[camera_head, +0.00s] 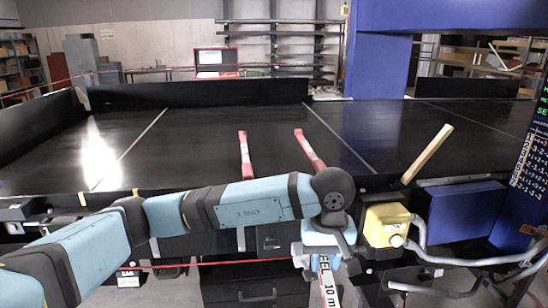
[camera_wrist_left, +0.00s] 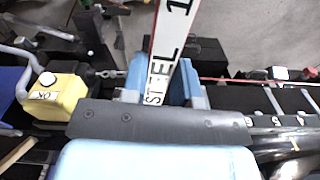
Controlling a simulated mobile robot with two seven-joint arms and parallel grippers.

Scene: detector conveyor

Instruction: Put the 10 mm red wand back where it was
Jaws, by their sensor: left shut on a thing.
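The 10 mm wand (camera_head: 327,283) is a flat white strip with black lettering, "EL 10 m" in the head view. In the left wrist view the strip (camera_wrist_left: 170,45) has red edges and reads "STEEL 1". My left gripper (camera_head: 325,256) is shut on it; the blue fingers show either side of it in the wrist view (camera_wrist_left: 160,85). The wand hangs in front of the conveyor, its lower end cut off by the picture edge. My right gripper is out of view.
A yellow box (camera_head: 386,222) stands just right of my gripper and shows in the wrist view (camera_wrist_left: 60,95) marked OK. The black conveyor (camera_head: 200,140) behind is largely clear.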

